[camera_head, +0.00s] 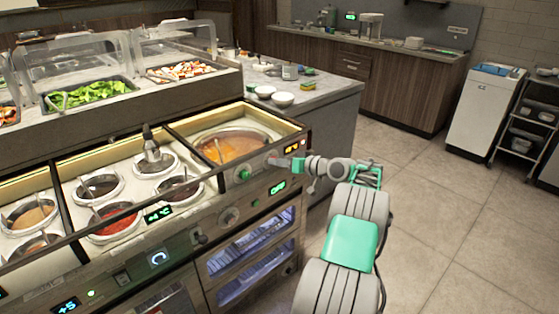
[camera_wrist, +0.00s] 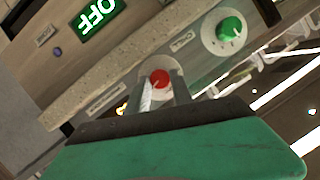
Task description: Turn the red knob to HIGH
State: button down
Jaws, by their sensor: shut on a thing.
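The red knob (camera_wrist: 159,79) sits on a pale round plate on the counter's front panel, with a light pointer mark on its face. My gripper (camera_wrist: 163,88) has one finger on each side of this knob and is shut on it. In the head view my gripper (camera_head: 281,162) reaches the panel from the right and hides the red knob. Where the knob points against any HIGH mark cannot be read. A green display (camera_wrist: 97,15) near it reads OFF, and it also shows in the head view (camera_head: 277,188).
A green knob (camera_wrist: 231,28) is close beside the red one, left of my gripper in the head view (camera_head: 244,174). Above the panel is a well of orange soup (camera_head: 230,147). Several sauce pots stand to the left. The floor at right is clear.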

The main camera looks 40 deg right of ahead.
dwell(0.4)
jog(key=c, duration=1.4)
grip_release()
jog(key=v, duration=0.7)
jog(key=shift+s+d, duration=0.1)
jog(key=shift+s, duration=0.25)
